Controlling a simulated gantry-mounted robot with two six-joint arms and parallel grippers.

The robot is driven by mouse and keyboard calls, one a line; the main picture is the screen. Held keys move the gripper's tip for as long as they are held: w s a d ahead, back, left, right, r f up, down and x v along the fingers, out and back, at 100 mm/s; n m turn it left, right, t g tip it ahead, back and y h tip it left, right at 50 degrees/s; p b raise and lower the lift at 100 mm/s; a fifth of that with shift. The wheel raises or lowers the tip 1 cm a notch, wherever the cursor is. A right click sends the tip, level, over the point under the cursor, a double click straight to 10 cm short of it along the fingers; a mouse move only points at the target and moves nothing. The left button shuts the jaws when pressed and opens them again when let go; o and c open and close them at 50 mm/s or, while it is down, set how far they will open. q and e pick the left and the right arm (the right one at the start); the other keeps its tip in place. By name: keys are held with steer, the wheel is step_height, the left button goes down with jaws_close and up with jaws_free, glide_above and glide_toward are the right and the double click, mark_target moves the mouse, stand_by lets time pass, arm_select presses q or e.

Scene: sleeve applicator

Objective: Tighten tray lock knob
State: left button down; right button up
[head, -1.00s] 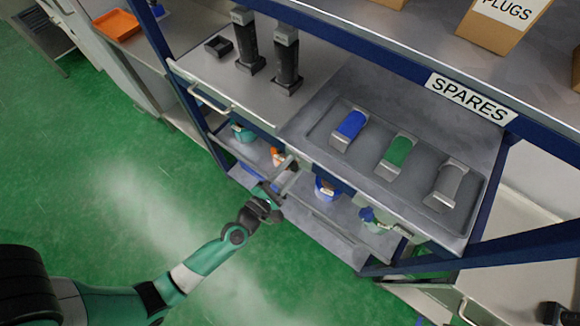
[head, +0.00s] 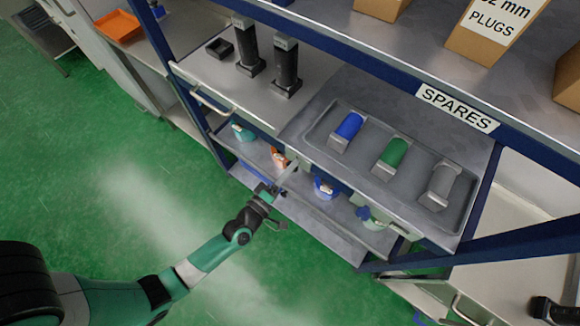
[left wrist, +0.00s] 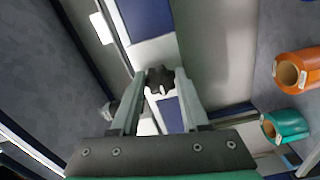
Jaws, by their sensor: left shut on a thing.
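The tray lock knob is a dark, lobed knob (left wrist: 160,80) on a pale bracket under the shelf front. In the left wrist view it sits between the tips of my left gripper (left wrist: 159,92), which is shut on it. In the head view my left gripper (head: 277,190) is at the shelf's front edge, below the tray, and the knob is too small and covered to make out. The grey tray (head: 318,137) lies on the shelf and holds a blue, a green and a grey piece. My right gripper is not in view.
The lower shelf holds a teal roll (head: 243,133), an orange roll (head: 279,158) and a blue roll (head: 325,188) close to my left gripper. Two dark upright posts stand on the shelf left of the tray. The green floor (head: 120,180) at left is clear.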

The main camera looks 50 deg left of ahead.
arm_select(q)
steer(key=shift+a+m+p, duration=0.15)
steer(key=shift+m+p, duration=2.35)
steer(key=shift+m, duration=6.6)
steer(key=shift+f, duration=0.1)
steer(key=shift+c, duration=2)
jaws_free()
steer(key=shift+s, duration=0.15)
steer(key=p+v, duration=0.1)
steer(key=v, duration=1)
steer(key=shift+s+p, duration=0.2)
steer(key=shift+p, duration=0.2)
